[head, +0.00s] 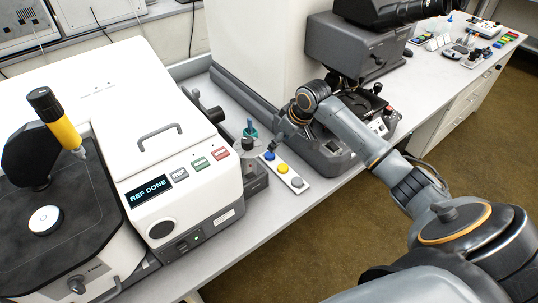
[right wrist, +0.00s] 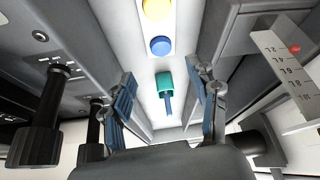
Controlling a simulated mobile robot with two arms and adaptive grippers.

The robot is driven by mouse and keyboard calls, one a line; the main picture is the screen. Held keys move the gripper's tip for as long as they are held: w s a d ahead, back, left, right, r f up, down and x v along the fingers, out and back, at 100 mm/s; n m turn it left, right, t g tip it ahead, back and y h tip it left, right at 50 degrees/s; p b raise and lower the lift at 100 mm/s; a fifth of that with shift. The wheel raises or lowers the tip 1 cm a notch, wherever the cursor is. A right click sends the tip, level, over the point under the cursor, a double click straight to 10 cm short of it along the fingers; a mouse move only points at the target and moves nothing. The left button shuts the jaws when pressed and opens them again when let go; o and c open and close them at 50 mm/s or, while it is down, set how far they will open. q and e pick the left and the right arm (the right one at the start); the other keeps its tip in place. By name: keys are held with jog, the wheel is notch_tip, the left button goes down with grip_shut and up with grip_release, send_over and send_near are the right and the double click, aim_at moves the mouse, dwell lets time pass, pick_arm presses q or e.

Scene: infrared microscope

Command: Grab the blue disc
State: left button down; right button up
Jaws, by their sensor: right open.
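The blue disc (head: 269,156) sits at the far end of a white strip (head: 290,172) on the bench, with a yellow disc (head: 283,168) and a grey disc (head: 297,182) in line after it. My right gripper (head: 279,140) is just beside and above the blue disc. In the right wrist view, the right gripper (right wrist: 168,97) is open and empty, its two blue-padded fingers apart. The blue disc (right wrist: 161,46) shows ahead of the fingertips, between their lines and untouched. My left gripper is not in view.
A teal holder (right wrist: 165,84) with a blue-tipped tool stands close to the blue disc, between the fingers in the wrist view. A white instrument (head: 165,140) reading "REF DONE" is left of the strip. A dark grey microscope base (head: 325,155) is to the right.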

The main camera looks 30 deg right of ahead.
aim_at(271, 155)
jog(key=x, duration=0.2)
jog(key=shift+w+a+f, duration=0.15)
jog(key=shift+w+f, duration=0.15)
jog(key=shift+x, duration=1)
jog(key=x, duration=0.2)
jog(key=shift+f, duration=0.35)
jog(key=shift+w+f, duration=0.1)
jog(key=shift+f, duration=0.35)
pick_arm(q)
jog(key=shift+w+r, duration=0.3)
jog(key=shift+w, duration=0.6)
pick_arm(e)
jog(key=c, duration=0.9)
